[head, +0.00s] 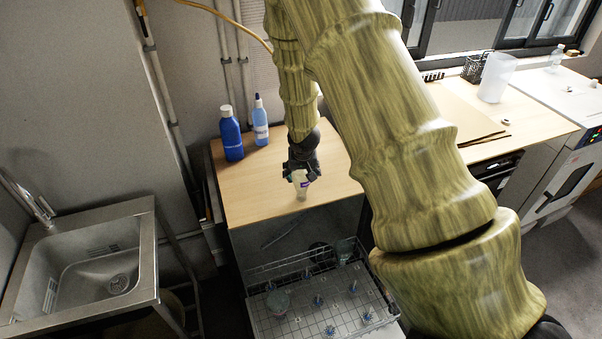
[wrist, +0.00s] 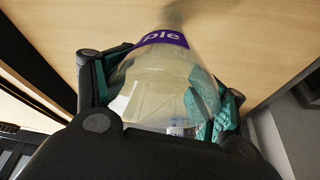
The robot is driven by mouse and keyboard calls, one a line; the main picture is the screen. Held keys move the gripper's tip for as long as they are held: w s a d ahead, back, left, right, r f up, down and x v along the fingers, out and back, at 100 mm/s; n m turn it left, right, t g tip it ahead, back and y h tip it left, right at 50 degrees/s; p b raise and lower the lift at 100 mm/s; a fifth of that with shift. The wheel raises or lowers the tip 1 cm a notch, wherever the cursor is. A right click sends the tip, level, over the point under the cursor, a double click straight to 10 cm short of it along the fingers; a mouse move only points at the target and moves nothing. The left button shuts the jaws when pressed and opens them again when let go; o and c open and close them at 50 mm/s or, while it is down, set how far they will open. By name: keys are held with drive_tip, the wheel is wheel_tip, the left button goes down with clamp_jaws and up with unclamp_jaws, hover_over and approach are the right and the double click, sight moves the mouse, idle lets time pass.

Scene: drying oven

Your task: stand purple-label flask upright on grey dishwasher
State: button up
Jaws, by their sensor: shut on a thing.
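The flask (head: 301,188) is clear with a purple label, and the letters "ple" show on it in the wrist view (wrist: 160,75). My gripper (head: 302,172) points down and is shut on the flask's wide body, with teal finger pads on both sides. The flask's narrower end points away from my wrist, downward. In the head view the flask is in front of the wood-coloured top of the grey dishwasher (head: 250,185), near its front edge. I cannot tell whether it touches the top.
A blue bottle (head: 231,138) and a light-blue spray bottle (head: 260,122) stand at the back left of the top. An open rack (head: 345,318) with glassware extends below the front edge. A sink (head: 95,260) is left, and a wooden counter (head: 540,125) right.

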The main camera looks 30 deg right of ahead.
drive_tip(key=shift+f, duration=0.25)
idle(0.4)
drive_tip(key=o, duration=1.4)
drive_tip(key=shift+v, duration=5.95)
drive_tip(key=shift+a+f, duration=0.1)
drive_tip(key=shift+a, duration=0.05)
